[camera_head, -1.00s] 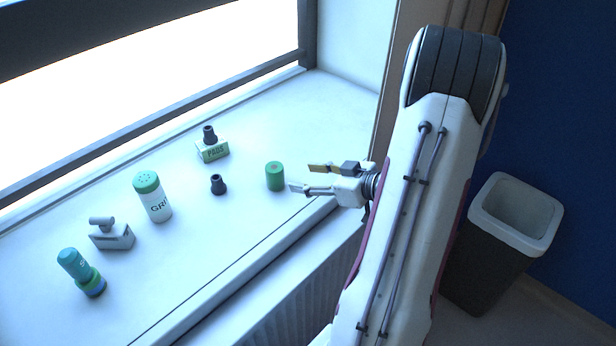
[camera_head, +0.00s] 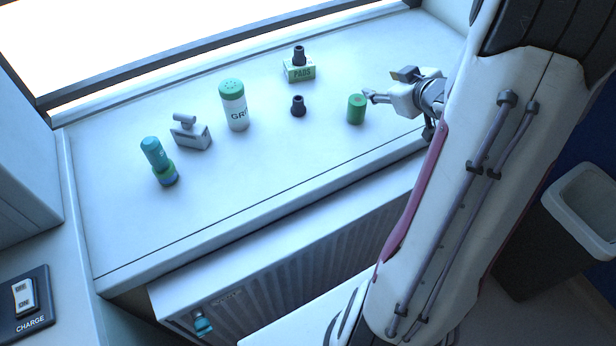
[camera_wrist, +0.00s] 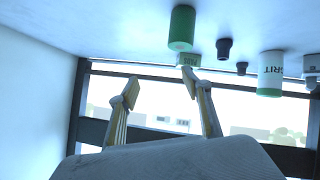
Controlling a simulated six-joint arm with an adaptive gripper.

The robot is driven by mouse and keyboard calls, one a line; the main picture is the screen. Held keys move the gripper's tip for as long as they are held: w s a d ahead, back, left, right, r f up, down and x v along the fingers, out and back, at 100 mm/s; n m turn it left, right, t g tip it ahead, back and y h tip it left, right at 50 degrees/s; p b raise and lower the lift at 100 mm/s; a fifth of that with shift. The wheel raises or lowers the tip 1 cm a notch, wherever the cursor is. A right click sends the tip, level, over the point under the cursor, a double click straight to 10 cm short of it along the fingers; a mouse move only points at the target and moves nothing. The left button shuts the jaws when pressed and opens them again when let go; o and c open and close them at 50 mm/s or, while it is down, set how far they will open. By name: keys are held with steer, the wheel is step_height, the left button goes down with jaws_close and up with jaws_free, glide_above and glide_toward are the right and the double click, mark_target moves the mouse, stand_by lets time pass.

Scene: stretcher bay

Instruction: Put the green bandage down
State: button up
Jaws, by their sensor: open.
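The green bandage (camera_head: 356,110) is a short green roll standing upright on the white window sill (camera_head: 270,170), toward its right end. My gripper (camera_head: 387,86) is open and empty just right of the bandage, with a gap visible to it. In the wrist view, which shows the room upside down, the bandage (camera_wrist: 181,28) appears at the top, outside the two spread fingers (camera_wrist: 161,77). Nothing is between the fingers.
The front sill is clear.

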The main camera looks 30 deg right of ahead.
steer(key=s+a+r+m+g+h, duration=0.2)
steer(key=s+a+r+g+h, duration=0.15)
steer(key=a+r, duration=0.75)
steer(key=s+a+f+g+y, duration=0.1)
steer(key=s+a+y, duration=0.4)
steer(key=s+a, duration=1.2)
steer(key=a+g, duration=0.1)
steer(key=a, duration=0.3)
steer(key=shift+s+a+y, duration=0.15)
steer(key=shift+y, duration=0.2)
